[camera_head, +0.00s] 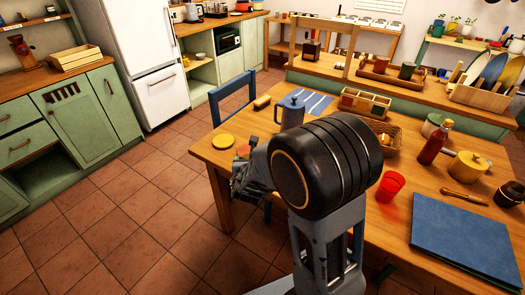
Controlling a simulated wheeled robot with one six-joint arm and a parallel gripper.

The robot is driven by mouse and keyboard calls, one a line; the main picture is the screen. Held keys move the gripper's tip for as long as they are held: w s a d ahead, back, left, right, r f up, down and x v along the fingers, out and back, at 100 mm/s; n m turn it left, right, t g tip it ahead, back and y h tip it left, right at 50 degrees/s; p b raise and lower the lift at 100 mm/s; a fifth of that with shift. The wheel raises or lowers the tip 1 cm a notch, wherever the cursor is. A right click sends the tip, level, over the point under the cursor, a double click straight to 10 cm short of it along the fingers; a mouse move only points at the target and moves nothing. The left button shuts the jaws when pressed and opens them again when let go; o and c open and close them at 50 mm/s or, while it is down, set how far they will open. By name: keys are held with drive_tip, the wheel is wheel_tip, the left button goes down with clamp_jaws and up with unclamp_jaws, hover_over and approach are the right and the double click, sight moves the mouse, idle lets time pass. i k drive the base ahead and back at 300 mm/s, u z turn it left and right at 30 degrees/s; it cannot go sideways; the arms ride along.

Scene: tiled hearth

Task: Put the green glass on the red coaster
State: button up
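A round red coaster (243,151) lies near the left edge of the wooden table, just right of a yellow coaster (223,141). My arm and gripper partly cover it. I see no green glass for certain; my arm hides part of the table. A dark green cup (407,70) stands in a wooden tray on the raised counter behind. A red glass (391,185) stands right of my arm. My gripper (250,165) is beside the table's left end, close to the red coaster in the picture. Its fingers are too small and dark to tell whether they are open or hold anything.
A grey-blue pot (291,110) stands behind my arm, near a wooden divided box (365,102). A red bottle (434,142), a yellow pot (467,166) and a blue board (466,238) occupy the table's right side. A blue chair (232,95) stands behind the table. Floor at left is clear.

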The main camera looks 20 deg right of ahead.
sight(249, 151)
drive_tip(key=u, duration=0.2)
drive_tip(key=i, duration=0.7)
drive_tip(key=u, duration=0.5)
